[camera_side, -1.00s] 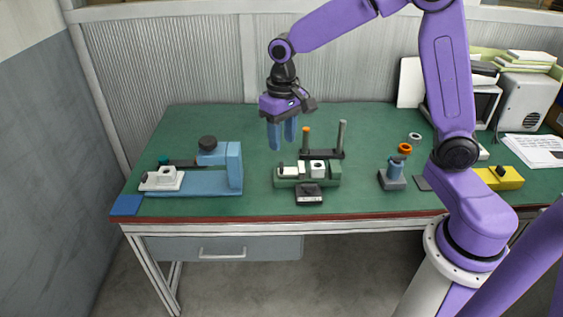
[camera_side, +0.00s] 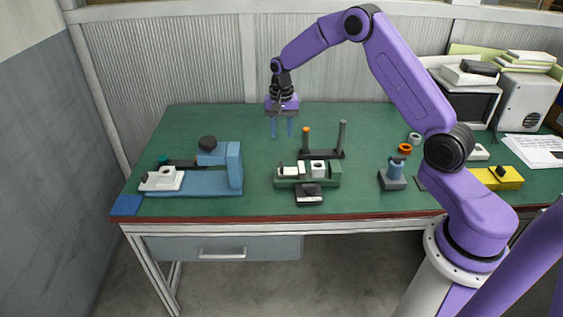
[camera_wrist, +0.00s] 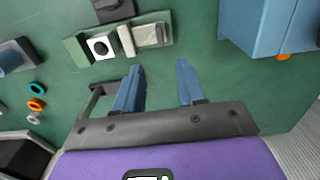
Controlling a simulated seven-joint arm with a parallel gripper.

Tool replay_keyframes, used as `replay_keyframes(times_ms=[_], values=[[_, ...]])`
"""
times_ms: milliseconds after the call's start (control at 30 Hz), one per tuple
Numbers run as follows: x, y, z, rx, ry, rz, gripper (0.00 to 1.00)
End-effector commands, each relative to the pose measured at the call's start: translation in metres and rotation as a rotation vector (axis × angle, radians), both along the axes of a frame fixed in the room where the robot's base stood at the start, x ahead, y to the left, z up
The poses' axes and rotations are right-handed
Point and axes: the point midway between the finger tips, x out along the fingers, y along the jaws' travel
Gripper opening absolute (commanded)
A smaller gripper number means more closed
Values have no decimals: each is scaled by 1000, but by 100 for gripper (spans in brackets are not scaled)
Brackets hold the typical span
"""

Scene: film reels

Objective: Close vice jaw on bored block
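A green vice (camera_side: 307,182) stands mid-table; it also shows in the wrist view (camera_wrist: 76,48). In it sits a white bored block (camera_side: 318,168) with a dark round hole, seen from above in the wrist view (camera_wrist: 100,45). A pale-topped vice jaw (camera_side: 289,171) lies left of the block; in the wrist view the jaw (camera_wrist: 150,34) is right of it, with a light plate facing the block. A narrow gap seems to separate plate and block. My gripper (camera_side: 282,134) is open and empty, behind the vice in the side view; its blue fingers (camera_wrist: 160,66) are well apart.
A blue machine (camera_side: 210,182) stands left. A dark stand with two posts (camera_side: 322,154) is close behind the vice. A small black block (camera_side: 309,195) lies in front. A blue post fixture (camera_side: 392,178) and orange ring (camera_side: 405,148) are right.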

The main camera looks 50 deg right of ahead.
Motion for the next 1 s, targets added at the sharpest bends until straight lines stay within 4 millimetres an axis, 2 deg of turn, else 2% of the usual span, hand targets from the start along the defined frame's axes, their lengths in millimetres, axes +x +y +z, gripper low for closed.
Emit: replay_keyframes(times_ms=[33,300,600,800,1000], values=[[-1,0,-11,0,4,0,39],[-1,0,-62,0,3,1,39],[-1,0,-110,0,1,2,39],[-1,0,-125,0,0,1,39],[0,0,-127,0,0,1,39]])
